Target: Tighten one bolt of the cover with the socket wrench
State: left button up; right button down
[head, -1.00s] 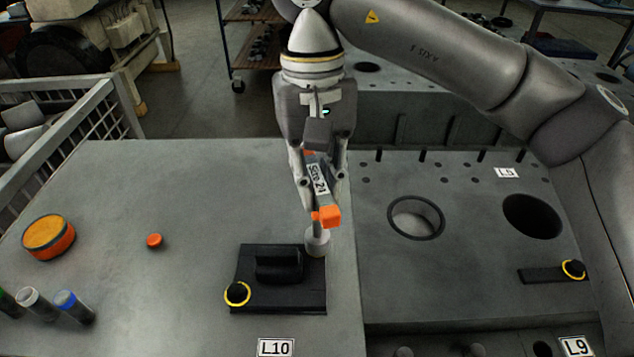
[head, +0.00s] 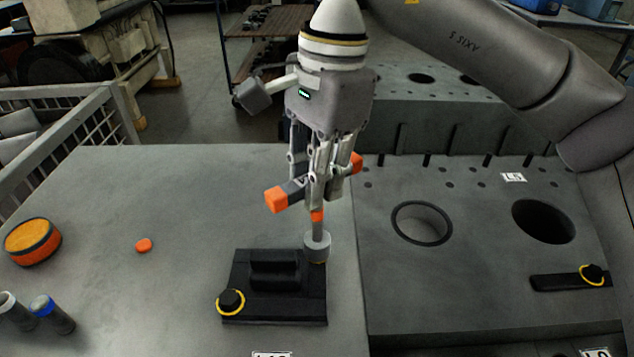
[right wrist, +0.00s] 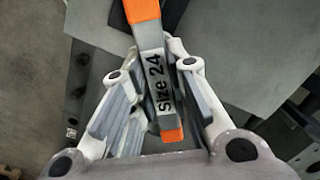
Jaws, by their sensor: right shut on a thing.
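A black cover (head: 285,306) with a raised block lies on the grey engine deck. A black bolt head with a yellow ring (head: 231,302) sits at its front left corner. My right gripper (head: 316,192) is shut on the socket wrench (head: 276,199), which has orange ends and a grey handle. The wrench stands with its round grey socket (head: 317,247) down at the cover's back right corner. The socket hides whatever is under it. The right wrist view shows the "size 24" handle (right wrist: 157,82) between the fingers. My left gripper is not in view.
An orange round tin (head: 32,242), a small orange cap (head: 143,245) and tubes (head: 50,314) stand at the left. To the right are open bores (head: 421,222) and another black plate (head: 562,282) with a yellow-ringed bolt.

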jog(key=m+b, duration=0.1)
jog(key=m, duration=0.3)
jog(key=shift+f+m+t+b, duration=0.15)
jog(key=shift+m+t+b, duration=0.15)
jog(key=shift+b, duration=0.05)
jog(key=m+b, duration=0.1)
jog(key=m, duration=0.3)
jog(key=shift+m+b, duration=0.3)
jog(key=shift+b, duration=0.05)
jog(key=shift+m+t, duration=0.3)
jog(key=shift+m, duration=0.4)
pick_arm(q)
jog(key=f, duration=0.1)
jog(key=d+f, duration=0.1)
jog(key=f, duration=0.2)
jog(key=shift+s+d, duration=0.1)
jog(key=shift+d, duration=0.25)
